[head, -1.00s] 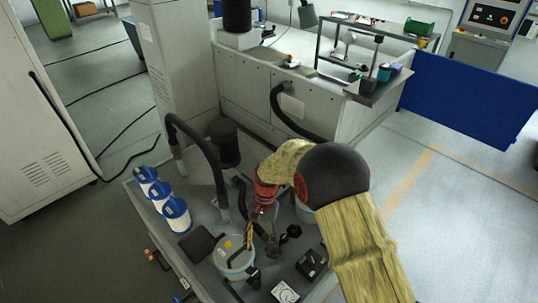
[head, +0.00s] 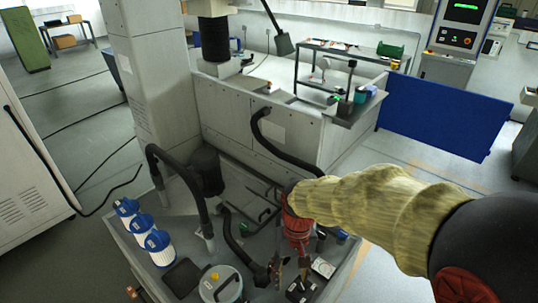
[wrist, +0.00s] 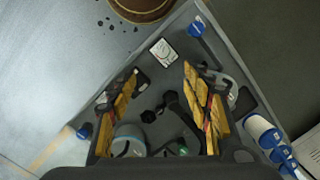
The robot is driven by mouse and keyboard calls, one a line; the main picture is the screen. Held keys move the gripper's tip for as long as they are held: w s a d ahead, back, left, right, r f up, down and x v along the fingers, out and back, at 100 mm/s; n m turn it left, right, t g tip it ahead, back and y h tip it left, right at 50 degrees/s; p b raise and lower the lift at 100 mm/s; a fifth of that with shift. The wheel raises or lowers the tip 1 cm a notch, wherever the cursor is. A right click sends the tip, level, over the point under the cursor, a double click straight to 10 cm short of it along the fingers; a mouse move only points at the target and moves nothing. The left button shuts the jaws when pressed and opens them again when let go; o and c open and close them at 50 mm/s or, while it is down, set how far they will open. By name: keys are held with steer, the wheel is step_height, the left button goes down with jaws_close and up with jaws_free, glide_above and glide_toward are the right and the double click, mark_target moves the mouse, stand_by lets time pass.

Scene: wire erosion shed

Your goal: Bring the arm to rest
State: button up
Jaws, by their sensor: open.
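My arm is in a yellow sleeve and reaches across the right of the head view. My gripper (head: 290,272) hangs over the grey tray (head: 124,246) near its front edge. In the wrist view my gripper (wrist: 163,105) has its two yellow-striped fingers wide apart. Nothing is held between them. The black hose fitting (wrist: 172,103) and a white-and-blue tub (wrist: 128,139) lie below the gap. A small white-faced item (wrist: 163,52) lies beyond the fingertips.
Several blue-capped white filters (head: 158,247) line the tray's left side. A lidded tub (head: 220,284) stands at its front. A curved black hose (head: 183,160) rises behind. A machine cabinet (head: 255,125) and a blue panel (head: 445,115) stand farther back. Floor is open at right.

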steer(key=s+d+r+m+t, duration=0.1)
steer(key=s+d+r+t, duration=0.2)
steer(key=s+d+r, duration=0.2)
steer(key=s+d+r+m+t, duration=0.1)
steer(key=s+d+r+t, duration=0.3)
steer(key=r, duration=0.7)
steer(key=s+d+b, duration=0.1)
steer(key=s+d, duration=0.1)
steer(key=d, duration=0.2)
steer(key=shift+r, duration=0.3)
